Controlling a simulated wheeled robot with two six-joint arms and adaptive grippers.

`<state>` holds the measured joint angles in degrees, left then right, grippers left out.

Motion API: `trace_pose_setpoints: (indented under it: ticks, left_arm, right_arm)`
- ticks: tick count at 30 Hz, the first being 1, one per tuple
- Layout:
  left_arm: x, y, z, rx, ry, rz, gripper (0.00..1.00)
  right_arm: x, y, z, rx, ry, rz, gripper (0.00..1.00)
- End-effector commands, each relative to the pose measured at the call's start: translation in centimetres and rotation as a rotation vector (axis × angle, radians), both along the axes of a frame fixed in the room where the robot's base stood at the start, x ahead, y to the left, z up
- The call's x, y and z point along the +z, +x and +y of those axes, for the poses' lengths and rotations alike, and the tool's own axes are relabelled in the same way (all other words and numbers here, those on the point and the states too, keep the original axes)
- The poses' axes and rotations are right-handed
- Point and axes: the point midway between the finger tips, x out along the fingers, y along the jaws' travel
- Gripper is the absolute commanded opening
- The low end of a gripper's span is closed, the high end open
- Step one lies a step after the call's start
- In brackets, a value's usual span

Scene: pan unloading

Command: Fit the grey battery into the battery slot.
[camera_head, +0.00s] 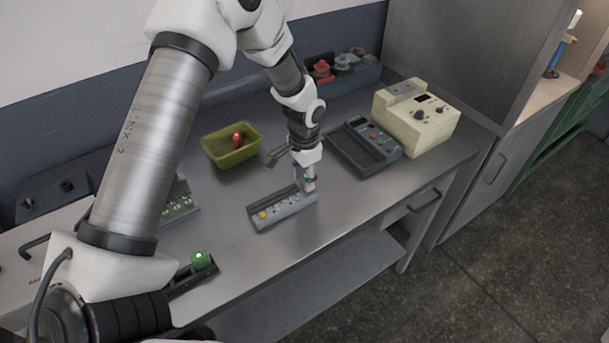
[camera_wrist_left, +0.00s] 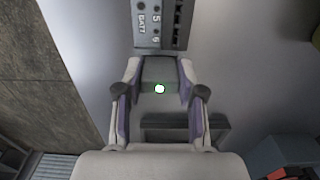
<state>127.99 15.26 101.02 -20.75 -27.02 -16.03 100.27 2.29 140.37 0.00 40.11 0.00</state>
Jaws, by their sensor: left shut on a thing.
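My left gripper (camera_head: 308,182) points down at the right end of a long grey panel (camera_head: 275,213) on the bench. It is shut on the grey battery, a small block with a lit spot that shows between the fingers in the left wrist view (camera_wrist_left: 158,72). The panel also shows there (camera_wrist_left: 148,38), with "BATT" and numbers printed on it. The battery's far end meets the panel's edge in that view. The slot is hidden, and I cannot tell whether the battery sits in it. My right gripper is not in view.
An olive bin (camera_head: 230,158) with a red part stands behind the panel on the left. A dark keypad device (camera_head: 352,150) and a cream meter box (camera_head: 413,122) stand to the right. Bench is clear right of the panel.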

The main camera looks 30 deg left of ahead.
Motion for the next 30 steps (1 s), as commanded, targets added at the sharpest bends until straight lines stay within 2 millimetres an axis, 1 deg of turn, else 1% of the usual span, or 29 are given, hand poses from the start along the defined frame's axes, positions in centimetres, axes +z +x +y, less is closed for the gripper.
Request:
trace_pose_setpoints:
  ticks: [30]
  left_arm:
    - [-1.5, 0.0, 0.0, 0.000, 0.000, -0.001, 0.02]
  right_arm:
    - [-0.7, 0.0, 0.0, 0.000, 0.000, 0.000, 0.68]
